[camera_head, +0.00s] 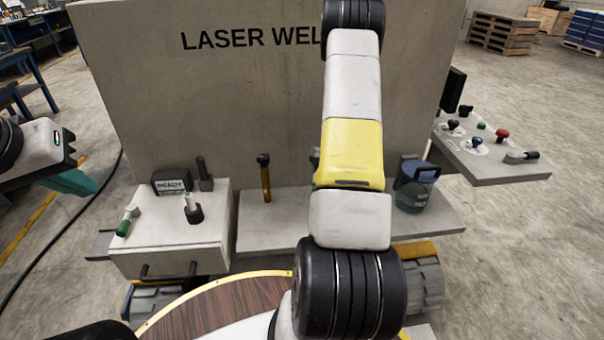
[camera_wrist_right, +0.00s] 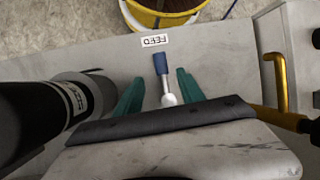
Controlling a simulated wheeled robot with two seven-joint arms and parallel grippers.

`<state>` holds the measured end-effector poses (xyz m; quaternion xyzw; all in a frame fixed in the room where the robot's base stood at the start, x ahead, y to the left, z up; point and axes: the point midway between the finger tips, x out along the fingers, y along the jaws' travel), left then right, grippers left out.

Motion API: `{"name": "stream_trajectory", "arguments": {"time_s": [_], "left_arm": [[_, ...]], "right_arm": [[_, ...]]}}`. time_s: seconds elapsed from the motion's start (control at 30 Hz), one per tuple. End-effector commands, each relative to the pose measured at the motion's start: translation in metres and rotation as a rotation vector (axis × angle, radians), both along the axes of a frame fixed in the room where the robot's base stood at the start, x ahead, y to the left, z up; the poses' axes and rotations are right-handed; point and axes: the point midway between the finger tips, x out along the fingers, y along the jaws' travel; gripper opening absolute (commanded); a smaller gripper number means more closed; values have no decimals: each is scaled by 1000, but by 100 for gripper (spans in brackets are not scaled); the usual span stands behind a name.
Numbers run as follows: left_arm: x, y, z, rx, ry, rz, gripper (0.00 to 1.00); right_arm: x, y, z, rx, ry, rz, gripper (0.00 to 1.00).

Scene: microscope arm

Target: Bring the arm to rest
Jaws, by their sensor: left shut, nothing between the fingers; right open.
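In the right wrist view, a small lever with a blue grip and pale ball end (camera_wrist_right: 164,78) stands between the teal fingers of my right gripper (camera_wrist_right: 157,84). The fingers are open on either side of it, apart from it. A label reading FEED (camera_wrist_right: 154,40) lies just beyond. My right arm spans the middle of the head view and hides its gripper and this lever there. My left gripper (camera_head: 90,184) is at the left edge of the head view, shut and empty, left of the white control box. I cannot tell which part is the task's arm.
The control box (camera_head: 165,262) carries a READY sign (camera_head: 172,184) and a green-tipped lever (camera_head: 127,221). A yellow post (camera_head: 265,178) and a blue-green device (camera_head: 416,186) stand on the shelf. A button panel (camera_head: 495,165) is right. The LASER WEL... panel (camera_head: 200,90) rises behind.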

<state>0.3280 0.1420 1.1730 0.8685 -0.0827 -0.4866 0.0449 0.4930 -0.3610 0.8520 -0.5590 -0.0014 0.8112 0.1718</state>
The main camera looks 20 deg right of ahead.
Motion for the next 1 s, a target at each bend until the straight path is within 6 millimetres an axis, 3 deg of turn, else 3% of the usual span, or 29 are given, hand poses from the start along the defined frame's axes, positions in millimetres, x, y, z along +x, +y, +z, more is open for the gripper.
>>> {"name": "stream_trajectory", "arguments": {"time_s": [0.23,0.37,0.53,0.67,0.8,1.0], "left_arm": [[0,0,0,0,0,0,0],[0,0,0,0,0,0,0],[0,0,0,0,0,0,0],[0,0,0,0,0,0,0],[0,0,0,0,0,0,0],[0,0,0,0,0,0,0]], "right_arm": [[1,1,3,-1,-4,1,46],[7,12,30,-16,-49,10,46],[11,46,108,-54,-181,38,46],[1,80,167,-79,-296,64,46],[-20,116,221,-99,-420,92,46],[-67,162,279,-117,-603,134,46]]}}
